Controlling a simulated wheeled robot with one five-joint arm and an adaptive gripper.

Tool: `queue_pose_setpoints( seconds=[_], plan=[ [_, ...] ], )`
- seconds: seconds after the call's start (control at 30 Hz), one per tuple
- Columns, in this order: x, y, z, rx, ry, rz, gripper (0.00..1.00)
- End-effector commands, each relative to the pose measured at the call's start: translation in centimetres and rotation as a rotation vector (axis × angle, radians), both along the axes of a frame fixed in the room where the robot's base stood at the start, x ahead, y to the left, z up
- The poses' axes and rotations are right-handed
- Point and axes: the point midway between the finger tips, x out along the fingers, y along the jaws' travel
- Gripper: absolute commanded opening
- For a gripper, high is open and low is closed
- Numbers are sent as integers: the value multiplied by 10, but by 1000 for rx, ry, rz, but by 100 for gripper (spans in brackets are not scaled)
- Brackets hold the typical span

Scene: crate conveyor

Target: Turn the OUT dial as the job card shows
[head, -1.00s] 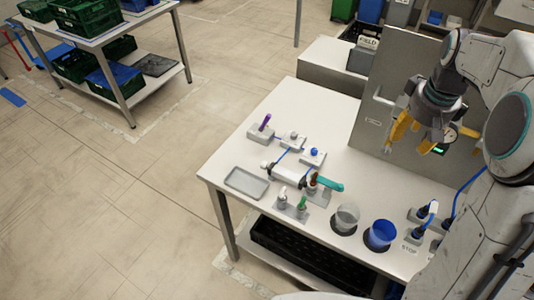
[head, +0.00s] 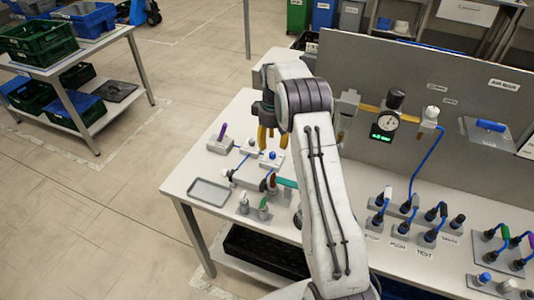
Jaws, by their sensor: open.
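My gripper (head: 272,138) has yellow fingers, open and empty, pointing down above the left part of the white bench. Below and close to it are two small white blocks with knobs, one grey-topped (head: 249,146) and one blue-topped (head: 271,159). I cannot read whether any knob here is the OUT dial. A round gauge (head: 385,120) with a black knob (head: 395,98) above it and a green display (head: 381,138) is on the grey back panel, right of my arm. No job card is readable. My arm hides the middle of the bench.
A grey tray (head: 209,192) and a block with a purple pin (head: 221,140) are at the bench's left. Several black fittings with blue hoses (head: 410,205) stand to the right. The back panel (head: 450,80) rises behind.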

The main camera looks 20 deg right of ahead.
Motion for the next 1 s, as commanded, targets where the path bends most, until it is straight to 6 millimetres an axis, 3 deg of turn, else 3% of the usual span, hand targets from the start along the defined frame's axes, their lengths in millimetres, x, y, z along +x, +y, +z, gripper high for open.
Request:
queue_pose_setpoints(
  seconds=[0.43,0.9,1.0],
  plan=[
    [-1,0,-49,1,1,0,48],
    [0,0,-57,0,0,0,51],
    [0,0,-57,0,0,0,42]
  ],
)
